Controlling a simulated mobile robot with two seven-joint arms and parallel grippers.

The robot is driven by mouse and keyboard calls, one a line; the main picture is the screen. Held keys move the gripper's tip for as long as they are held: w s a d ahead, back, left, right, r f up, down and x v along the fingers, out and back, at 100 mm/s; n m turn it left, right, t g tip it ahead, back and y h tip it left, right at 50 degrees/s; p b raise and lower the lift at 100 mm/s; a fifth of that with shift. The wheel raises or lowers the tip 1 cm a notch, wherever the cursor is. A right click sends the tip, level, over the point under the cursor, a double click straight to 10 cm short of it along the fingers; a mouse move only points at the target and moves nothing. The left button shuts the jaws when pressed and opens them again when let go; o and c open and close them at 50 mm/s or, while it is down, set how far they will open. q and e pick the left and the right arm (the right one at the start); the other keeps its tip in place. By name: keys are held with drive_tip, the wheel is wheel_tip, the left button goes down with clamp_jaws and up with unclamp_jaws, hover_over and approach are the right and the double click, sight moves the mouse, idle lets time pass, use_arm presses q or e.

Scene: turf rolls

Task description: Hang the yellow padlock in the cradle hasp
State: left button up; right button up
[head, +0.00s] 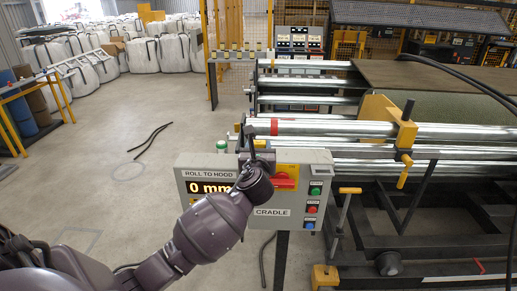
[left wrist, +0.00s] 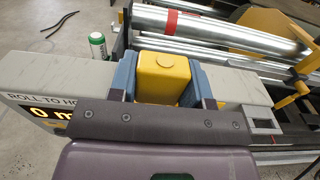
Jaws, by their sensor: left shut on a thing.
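The yellow padlock (left wrist: 163,78) sits between the two blue finger pads of my left gripper (left wrist: 165,85) in the left wrist view, and the gripper is shut on it. Its shackle is hidden. In the head view my left gripper (head: 261,160) is at the top of the grey control box (head: 213,161), and the padlock cannot be made out. A yellow plate with a red switch handle (head: 284,183) is on the box front above the CRADLE label (head: 270,212). The hasp cannot be made out clearly, and my wrist covers part of this area. My right gripper is not in view.
A green and white can (left wrist: 97,45) stands behind the box, left of the padlock. Green, red and blue buttons (head: 312,208) line the box's right side. Steel rollers (head: 340,128) and a yellow clamp (head: 388,121) lie behind and right. Floor on the left is mostly clear.

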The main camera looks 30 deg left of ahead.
use_arm(q)
drive_tip(key=shift+f+b, duration=1.15)
drive_tip(key=shift+f, duration=1.35)
idle(0.5)
drive_tip(key=o, duration=1)
drive_tip(key=shift+o, duration=0.2)
drive_tip(key=v, duration=1)
drive_tip(key=shift+s+d, duration=0.3)
